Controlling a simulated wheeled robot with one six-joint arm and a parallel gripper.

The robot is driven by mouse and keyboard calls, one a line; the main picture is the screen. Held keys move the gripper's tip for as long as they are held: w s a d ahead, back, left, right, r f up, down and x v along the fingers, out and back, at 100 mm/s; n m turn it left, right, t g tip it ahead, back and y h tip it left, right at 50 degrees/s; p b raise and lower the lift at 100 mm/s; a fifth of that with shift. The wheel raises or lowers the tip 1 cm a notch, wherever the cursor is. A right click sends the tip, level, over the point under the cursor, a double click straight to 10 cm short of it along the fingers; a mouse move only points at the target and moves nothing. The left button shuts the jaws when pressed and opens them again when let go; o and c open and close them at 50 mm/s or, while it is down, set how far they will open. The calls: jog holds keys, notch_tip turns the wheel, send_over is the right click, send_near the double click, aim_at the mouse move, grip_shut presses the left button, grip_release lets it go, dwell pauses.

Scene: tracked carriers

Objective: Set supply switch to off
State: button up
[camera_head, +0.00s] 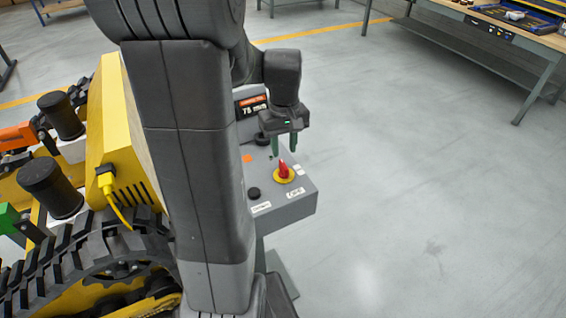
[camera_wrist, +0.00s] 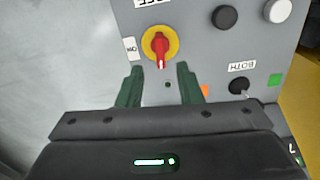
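The supply switch is a red handle on a round yellow plate (camera_head: 284,174), on the sloped top of a grey control box (camera_head: 305,207). In the wrist view the switch (camera_wrist: 160,46) has its red handle pointing down the picture, towards my gripper. A small white label lies left of it, its text too small to read surely; another lies above, cut by the edge. My gripper (camera_head: 284,152) points down just above and behind the switch.
A black selector marked BOTH (camera_wrist: 240,85), a black button (camera_wrist: 225,18) and a white button (camera_wrist: 277,10) share the panel. A yellow tracked carrier (camera_head: 115,120) stands left of the box. A workbench (camera_head: 480,35) is at back right. The floor to the right is clear.

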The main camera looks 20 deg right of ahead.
aim_at(284, 164)
notch_tip(284, 164, down, 7)
jog(key=shift+f, duration=0.1)
dwell(0.3)
grip_shut()
